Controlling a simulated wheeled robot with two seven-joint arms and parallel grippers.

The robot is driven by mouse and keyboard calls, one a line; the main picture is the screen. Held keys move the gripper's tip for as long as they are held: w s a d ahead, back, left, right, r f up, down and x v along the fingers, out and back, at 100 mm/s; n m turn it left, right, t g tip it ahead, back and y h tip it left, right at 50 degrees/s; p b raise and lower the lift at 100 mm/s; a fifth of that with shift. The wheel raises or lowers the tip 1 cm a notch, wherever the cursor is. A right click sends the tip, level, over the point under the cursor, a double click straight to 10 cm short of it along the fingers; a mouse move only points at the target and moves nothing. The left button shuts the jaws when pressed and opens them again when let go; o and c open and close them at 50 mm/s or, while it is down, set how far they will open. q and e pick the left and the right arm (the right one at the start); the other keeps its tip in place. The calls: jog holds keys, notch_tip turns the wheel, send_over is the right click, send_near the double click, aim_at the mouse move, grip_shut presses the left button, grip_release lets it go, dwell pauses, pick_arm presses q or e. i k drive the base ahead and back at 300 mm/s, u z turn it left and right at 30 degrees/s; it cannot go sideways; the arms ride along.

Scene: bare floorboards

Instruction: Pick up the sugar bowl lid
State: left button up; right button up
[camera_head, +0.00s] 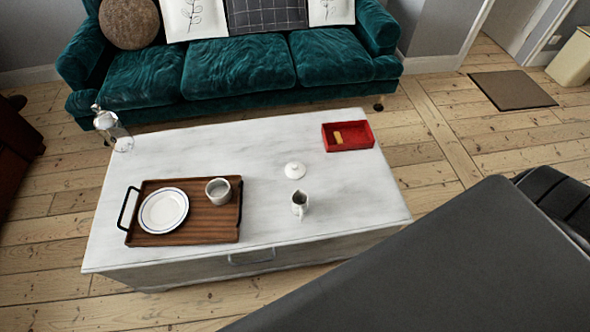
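A small round white lid-like piece (295,170), which looks like the sugar bowl lid, lies on the white marble-topped table (250,150), right of the middle. A small grey-white pitcher (299,204) stands just in front of it. I cannot make out a sugar bowl with certainty. Neither of my grippers shows in the head view. A large dark part of my own body fills the lower right and hides the floor there.
A wooden tray (190,234) with a plate (163,211) and a grey cup (218,190) sits at the table's left. A red box (348,136) is at back right. A glass-and-metal vessel (112,129) stands at back left. A teal sofa (236,68) is behind.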

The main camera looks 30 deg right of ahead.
aim_at(294, 170)
jog(key=u, duration=2.05)
jog(key=k, duration=1.55)
jog(key=z, duration=0.8)
